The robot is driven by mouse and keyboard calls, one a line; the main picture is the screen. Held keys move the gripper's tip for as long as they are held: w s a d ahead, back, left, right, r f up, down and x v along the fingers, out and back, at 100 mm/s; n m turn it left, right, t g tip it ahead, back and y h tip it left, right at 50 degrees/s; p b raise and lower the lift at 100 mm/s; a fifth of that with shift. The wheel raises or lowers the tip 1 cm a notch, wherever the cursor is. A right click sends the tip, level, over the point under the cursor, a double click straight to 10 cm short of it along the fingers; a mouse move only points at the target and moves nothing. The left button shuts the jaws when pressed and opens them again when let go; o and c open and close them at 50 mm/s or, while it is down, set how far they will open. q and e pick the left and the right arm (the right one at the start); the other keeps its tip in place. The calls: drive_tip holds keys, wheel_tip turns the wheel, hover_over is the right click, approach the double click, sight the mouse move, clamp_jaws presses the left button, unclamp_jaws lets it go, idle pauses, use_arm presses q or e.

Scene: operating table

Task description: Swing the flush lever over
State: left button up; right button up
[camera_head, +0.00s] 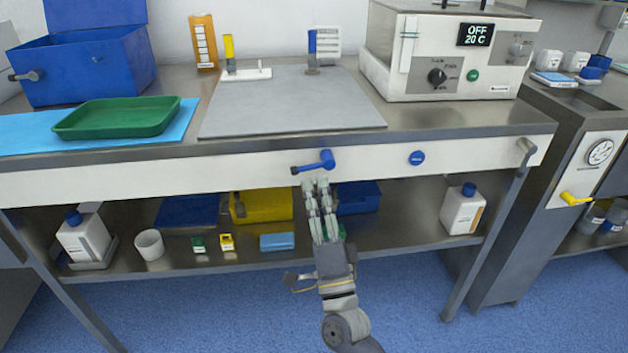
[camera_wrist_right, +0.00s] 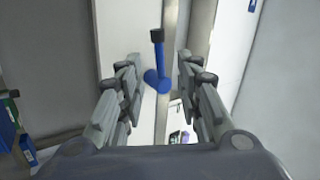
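The flush lever, a blue lever (camera_head: 313,166) with a black tip, is on the white front panel of the table. Its hub is at the right end and its arm points left, nearly level, in the head view. In the right wrist view the lever (camera_wrist_right: 160,62) shows between the fingers, its black tip toward the top. My right gripper (camera_head: 316,186) is just below the lever in the head view. Its fingers (camera_wrist_right: 158,70) are apart with nothing held between them; contact with the lever cannot be told. My left gripper is not in view.
A blue round button (camera_head: 417,158) is on the panel to the right. A yellow lever (camera_head: 575,198) is on the right-hand unit. A shelf (camera_head: 400,230) below the panel holds a yellow bin (camera_head: 262,207), bottles and small boxes. A green tray (camera_head: 118,117) lies on the tabletop.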

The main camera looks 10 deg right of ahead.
drive_tip(key=v, duration=0.8)
